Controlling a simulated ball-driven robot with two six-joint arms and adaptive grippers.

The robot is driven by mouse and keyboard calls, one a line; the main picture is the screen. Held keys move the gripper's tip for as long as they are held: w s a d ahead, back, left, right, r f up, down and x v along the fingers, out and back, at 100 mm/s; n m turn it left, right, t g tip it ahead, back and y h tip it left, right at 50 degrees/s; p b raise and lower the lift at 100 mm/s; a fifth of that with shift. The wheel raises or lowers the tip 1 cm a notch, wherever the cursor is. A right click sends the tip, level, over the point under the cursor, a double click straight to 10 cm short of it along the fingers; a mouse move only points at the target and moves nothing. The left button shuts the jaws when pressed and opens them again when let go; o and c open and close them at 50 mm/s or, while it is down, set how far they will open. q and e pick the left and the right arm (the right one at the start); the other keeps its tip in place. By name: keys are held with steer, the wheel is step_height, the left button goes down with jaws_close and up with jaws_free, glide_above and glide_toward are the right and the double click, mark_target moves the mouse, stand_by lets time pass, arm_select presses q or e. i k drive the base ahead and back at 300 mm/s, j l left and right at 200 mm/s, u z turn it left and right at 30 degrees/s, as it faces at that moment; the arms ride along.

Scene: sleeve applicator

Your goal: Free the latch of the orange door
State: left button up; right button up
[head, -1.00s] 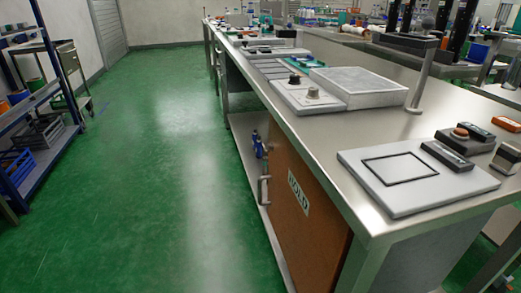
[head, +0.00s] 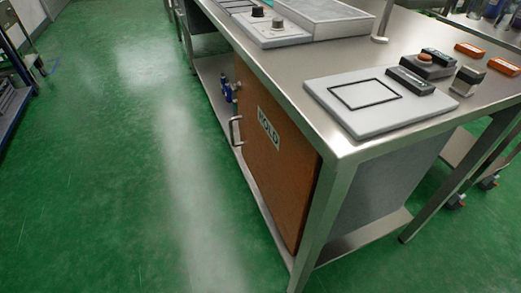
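The orange-brown door (head: 265,150) is in the side of the steel workbench, under its top. It carries a white sign reading HOLD (head: 269,131) and looks closed. A metal bar handle (head: 235,131) stands at its left edge. A blue part (head: 227,92) sits just above and left of the handle; it may be the latch, but it is too small to tell its state. Neither of my grippers shows in the head view.
The steel bench top (head: 290,68) carries a white plate with a black square outline (head: 385,118), a grey tray (head: 325,14) and small dark and orange devices. The bench's lower shelf (head: 212,85) juts out left of the door. Green floor (head: 100,170) lies open to the left.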

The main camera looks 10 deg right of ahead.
mark_target(234, 87)
steer(key=z, duration=0.25)
steer(key=i+j+z, duration=0.15)
steer(key=j+z, duration=0.45)
steer(key=i+j+z, duration=0.1)
steer(key=j+z, duration=0.15)
steer(key=j, duration=0.2)
